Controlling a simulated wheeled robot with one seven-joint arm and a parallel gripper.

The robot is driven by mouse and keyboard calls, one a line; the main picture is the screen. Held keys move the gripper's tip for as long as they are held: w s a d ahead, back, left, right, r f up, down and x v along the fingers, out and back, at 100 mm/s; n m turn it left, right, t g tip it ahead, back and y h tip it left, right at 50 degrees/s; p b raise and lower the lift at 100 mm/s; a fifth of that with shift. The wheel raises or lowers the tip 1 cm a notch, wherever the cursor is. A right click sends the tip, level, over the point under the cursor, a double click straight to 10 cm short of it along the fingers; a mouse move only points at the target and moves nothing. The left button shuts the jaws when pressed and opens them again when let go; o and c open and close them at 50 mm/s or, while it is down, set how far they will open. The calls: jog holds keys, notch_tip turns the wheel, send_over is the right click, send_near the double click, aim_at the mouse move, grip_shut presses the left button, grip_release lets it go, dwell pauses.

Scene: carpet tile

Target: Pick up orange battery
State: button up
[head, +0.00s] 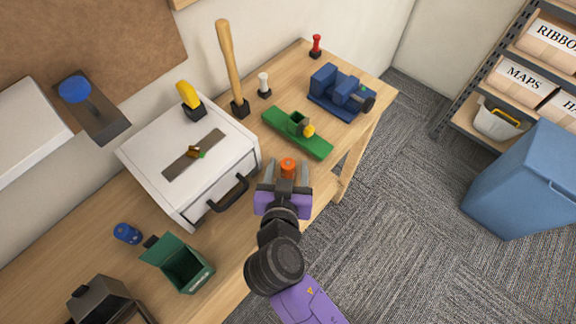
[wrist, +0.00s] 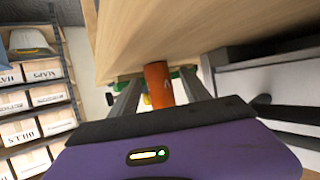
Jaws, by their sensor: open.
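The orange battery (head: 288,165) is a short orange cylinder near the front edge of the wooden table, to the right of the white box. In the wrist view the orange battery (wrist: 158,84) shows upright between the two grey fingers. My gripper (head: 287,172) has a purple body and sits low at the table's front edge. Its fingers are apart, one on each side of the battery. I cannot tell whether either finger touches it. The lower part of the battery is hidden behind my gripper's body in the wrist view.
The white box (head: 140,150) with a black handle (head: 229,193) stands close left of my gripper. A green tool (head: 297,131) lies just behind the battery, and a blue vise (head: 340,90) beyond it. A green open box (head: 180,265) stands front left. Carpet floor (head: 400,210) is free to the right.

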grip_shut()
jog(key=shift+r, duration=0.15)
